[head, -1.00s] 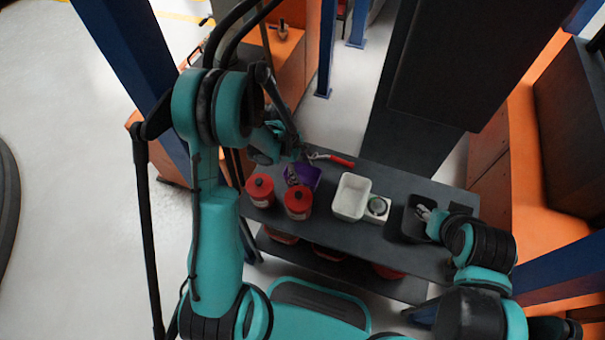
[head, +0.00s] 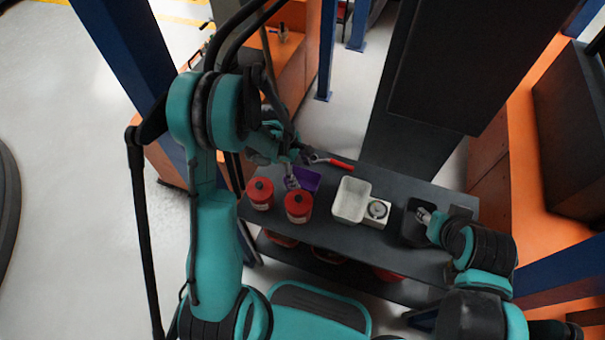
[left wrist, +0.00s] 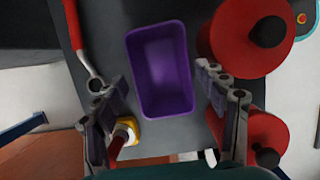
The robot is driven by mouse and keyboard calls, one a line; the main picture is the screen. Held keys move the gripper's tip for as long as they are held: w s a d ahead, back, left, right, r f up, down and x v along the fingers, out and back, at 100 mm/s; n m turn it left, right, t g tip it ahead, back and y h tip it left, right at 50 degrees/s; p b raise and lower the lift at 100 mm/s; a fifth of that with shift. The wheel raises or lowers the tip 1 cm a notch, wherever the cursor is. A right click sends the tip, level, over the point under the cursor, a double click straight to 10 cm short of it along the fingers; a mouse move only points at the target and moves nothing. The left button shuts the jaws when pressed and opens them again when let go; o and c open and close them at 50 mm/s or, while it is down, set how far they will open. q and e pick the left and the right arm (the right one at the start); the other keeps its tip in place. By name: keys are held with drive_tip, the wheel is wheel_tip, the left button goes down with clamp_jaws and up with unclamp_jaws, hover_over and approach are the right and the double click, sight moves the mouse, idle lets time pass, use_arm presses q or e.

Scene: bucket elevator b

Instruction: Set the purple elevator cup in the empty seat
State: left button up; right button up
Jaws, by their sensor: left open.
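The purple elevator cup (head: 309,180) stands on the dark table behind the red canisters. In the left wrist view the cup (left wrist: 160,68) is upright and empty, its open mouth facing the camera. My left gripper (head: 291,178) is open above the cup's left part in the head view. In the left wrist view its fingers (left wrist: 162,80) stand either side of the cup; contact is not visible. My right gripper (head: 424,214) is at a black bin; its jaw opening is too small to judge. I cannot pick out the empty seat.
Two red canisters (head: 298,206) stand close to the cup. A red-handled tool (head: 335,162) lies behind it. A white bin (head: 352,199), a small device with a round dial (head: 378,209) and the black bin (head: 411,232) are to the right. A dark column (head: 425,110) rises behind the table.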

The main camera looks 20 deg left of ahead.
use_arm(q)
drive_tip(key=p+v, duration=0.3)
drive_tip(key=v, duration=0.6)
drive_tip(key=s+d+r+m+t+y, duration=0.3)
drive_tip(key=s+r+m+t, duration=0.3)
drive_tip(key=s+r+m, duration=0.8)
wheel_tip(320, 180, up, 3)
drive_tip(key=shift+m+t, duration=0.3)
drive_tip(key=shift+m, duration=0.6)
drive_tip(key=shift+s+d+m+t, duration=0.1)
drive_tip(key=shift+s+m+t, duration=0.2)
drive_tip(key=shift+s+m, duration=0.4)
drive_tip(key=shift+c, duration=0.3)
drive_tip(key=m+g+b, duration=0.5)
drive_tip(key=m+g, duration=0.2)
drive_tip(key=m, duration=1.2)
hover_over(309, 180)
drive_tip(key=s+a, duration=0.2)
drive_tip(key=s, duration=0.1)
wheel_tip(309, 180, down, 23)
drive_tip(key=f+b, duration=0.1)
drive_tip(key=f, duration=0.1)
drive_tip(key=f+b, duration=0.2)
drive_tip(key=f, duration=0.1)
drive_tip(key=shift+w+d, duration=0.15)
drive_tip(key=shift+d, duration=0.05)
drive_tip(key=shift+r, duration=0.15)
drive_tip(key=shift+c, duration=0.9)
drive_tip(key=c, duration=1.3)
